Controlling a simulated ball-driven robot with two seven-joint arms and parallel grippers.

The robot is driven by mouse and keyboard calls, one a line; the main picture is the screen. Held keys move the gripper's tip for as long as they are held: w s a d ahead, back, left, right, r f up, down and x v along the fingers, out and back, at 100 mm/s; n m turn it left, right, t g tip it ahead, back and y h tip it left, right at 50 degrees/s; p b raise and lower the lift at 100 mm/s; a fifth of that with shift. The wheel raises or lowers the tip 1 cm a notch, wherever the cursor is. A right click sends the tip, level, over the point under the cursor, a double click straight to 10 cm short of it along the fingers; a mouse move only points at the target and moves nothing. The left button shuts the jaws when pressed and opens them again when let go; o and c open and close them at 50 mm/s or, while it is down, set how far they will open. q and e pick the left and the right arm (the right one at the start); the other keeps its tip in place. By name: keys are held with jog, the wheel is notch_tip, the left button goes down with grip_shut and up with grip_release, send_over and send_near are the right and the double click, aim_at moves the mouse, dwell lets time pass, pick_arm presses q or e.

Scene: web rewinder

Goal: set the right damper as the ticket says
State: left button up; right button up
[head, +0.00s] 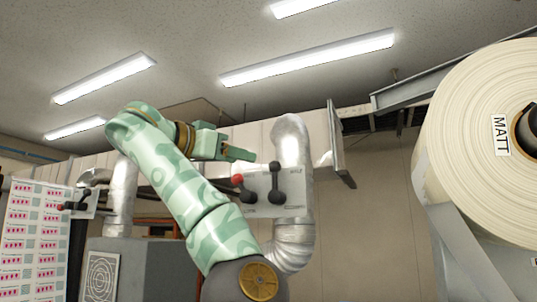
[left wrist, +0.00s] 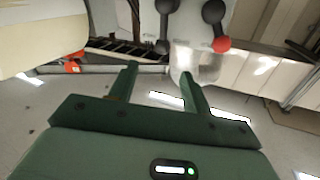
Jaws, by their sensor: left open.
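The right damper's pale plate (head: 296,186) sits on a silver duct (head: 293,140). One lever ends in a red knob (head: 237,179) and leans up and left. The other ends in a black knob (head: 275,167) and stands nearly upright. My left gripper (head: 242,154) is open and empty, above and left of the levers, apart from them. In the left wrist view the plate (left wrist: 192,35), red knob (left wrist: 221,44) and black knob (left wrist: 163,47) show beyond the spread fingers (left wrist: 158,70). I cannot make out a ticket's setting. My right gripper is out of view.
A second damper plate (head: 84,203) with levers is on the left duct (head: 122,195). A large paper roll (head: 465,125) labelled MATT (head: 500,135) hangs at right. A metal bracket (head: 340,145) is right of the duct.

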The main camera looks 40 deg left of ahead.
aim_at(270, 167)
pick_arm(q)
jog(key=w+p, duration=0.4)
jog(key=w, duration=0.5)
jog(key=shift+w+r+p, duration=0.1)
jog(key=shift+w+p, duration=0.05)
jog(key=shift+p, duration=0.2)
jog(key=shift+w+d, duration=0.15)
jog(key=shift+w, duration=0.2)
jog(key=shift+w+f, duration=0.2)
jog(key=shift+w, duration=0.1)
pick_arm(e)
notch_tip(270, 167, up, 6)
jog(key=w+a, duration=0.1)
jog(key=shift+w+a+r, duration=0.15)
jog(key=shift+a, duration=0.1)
pick_arm(q)
grip_shut()
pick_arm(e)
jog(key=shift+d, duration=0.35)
